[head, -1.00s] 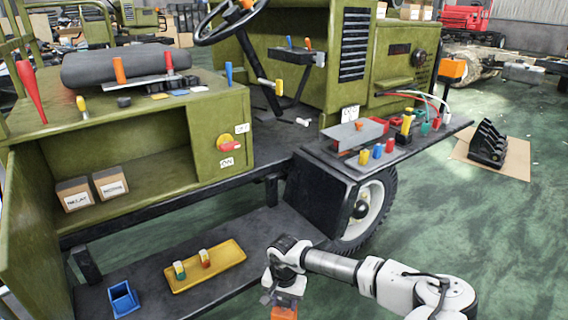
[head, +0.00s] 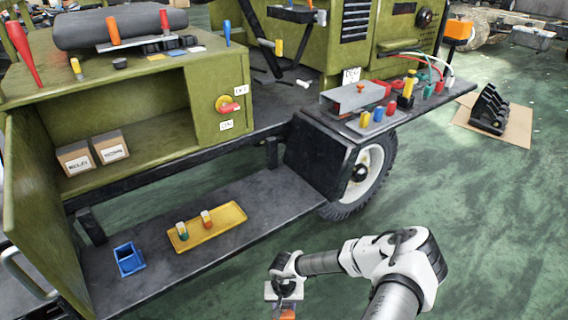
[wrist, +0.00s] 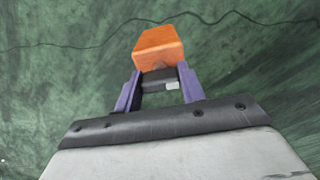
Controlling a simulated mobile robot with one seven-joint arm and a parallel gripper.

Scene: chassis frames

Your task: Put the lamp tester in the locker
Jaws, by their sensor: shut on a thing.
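My gripper (wrist: 157,88) is shut on an orange block-shaped thing with a dark lower part, which I take to be the lamp tester (wrist: 158,47). In the wrist view it sticks out beyond the purple fingers, above the green floor. In the head view the gripper (head: 285,301) and the orange piece (head: 287,314) are at the bottom edge, partly cut off, in front of the vehicle's low step. The olive-green locker (head: 160,122) is at the left, open at the front. Its door (head: 45,205) stands swung out to the left. Two small cardboard boxes (head: 92,152) sit inside, at the left.
The dark step (head: 150,275) below the locker holds a blue bin (head: 128,259) and a yellow tray (head: 215,231) with two small items. A side shelf (head: 345,135) with tools juts out at centre right, above a wheel (head: 365,180).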

